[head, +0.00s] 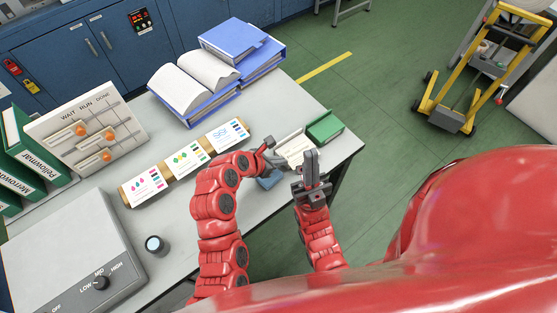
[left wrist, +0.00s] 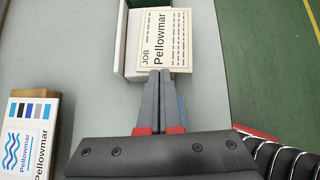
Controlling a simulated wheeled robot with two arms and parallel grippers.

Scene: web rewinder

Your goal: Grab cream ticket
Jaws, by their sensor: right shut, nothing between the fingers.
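The cream ticket (left wrist: 165,40), printed "JOB Pellowmar", lies over an open white box (left wrist: 130,45) at the top of the left wrist view. In the head view the ticket (head: 296,150) is near the table's right corner. My left gripper (left wrist: 161,72) has its fingers together at the ticket's near edge and looks shut on it. In the head view the left gripper (head: 276,147) reaches in from the left beside the ticket. My right gripper (head: 311,160) is shut and empty, raised in front of the ticket and hiding part of that area.
A green box part (head: 325,128) is right of the ticket. A board with sample cards (head: 182,160) lies left of my arm. A blue item (head: 270,181) is partly hidden below the left gripper. The table edge is close right.

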